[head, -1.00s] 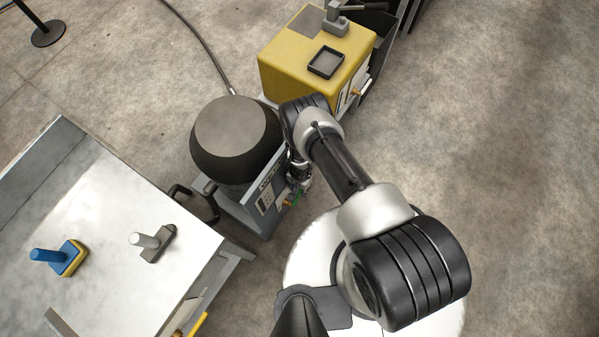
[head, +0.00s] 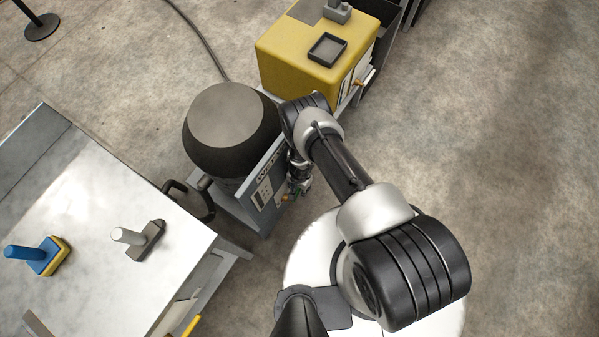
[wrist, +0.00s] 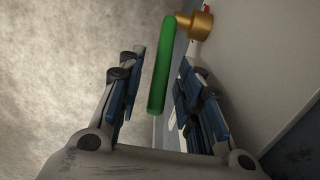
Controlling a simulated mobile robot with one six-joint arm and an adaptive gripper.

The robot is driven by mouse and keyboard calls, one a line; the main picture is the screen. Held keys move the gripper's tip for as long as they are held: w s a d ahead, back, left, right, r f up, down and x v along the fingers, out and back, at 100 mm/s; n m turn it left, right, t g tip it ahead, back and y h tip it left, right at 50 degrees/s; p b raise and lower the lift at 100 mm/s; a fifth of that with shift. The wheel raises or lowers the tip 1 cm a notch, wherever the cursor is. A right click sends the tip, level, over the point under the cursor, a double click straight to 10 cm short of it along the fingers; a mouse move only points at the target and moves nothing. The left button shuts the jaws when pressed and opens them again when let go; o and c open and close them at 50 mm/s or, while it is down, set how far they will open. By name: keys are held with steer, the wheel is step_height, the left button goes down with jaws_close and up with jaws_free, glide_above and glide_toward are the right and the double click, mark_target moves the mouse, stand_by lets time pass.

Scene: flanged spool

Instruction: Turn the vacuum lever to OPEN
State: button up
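The vacuum lever is a green bar (wrist: 161,65) joined to a brass valve body (wrist: 198,24) at the top of the wrist view. The valve is on the light panel (wrist: 245,55) at the right. My gripper (wrist: 155,80) is open, with one blue-padded finger on each side of the green lever. A gap shows on the left; the right finger is close to the lever, and contact is unclear. In the head view my gripper (head: 300,186) is at the grey cabinet's front panel (head: 266,192), mostly hidden by my arm. No OPEN mark is readable.
A dark round-topped vessel (head: 231,118) stands behind the panel. A yellow machine (head: 290,58) with a small black tray (head: 327,50) is beyond it. A metal table (head: 90,190) with blue-handled and grey-handled tools stands at left. The floor at right is clear.

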jaws_close()
stand_by(0.6)
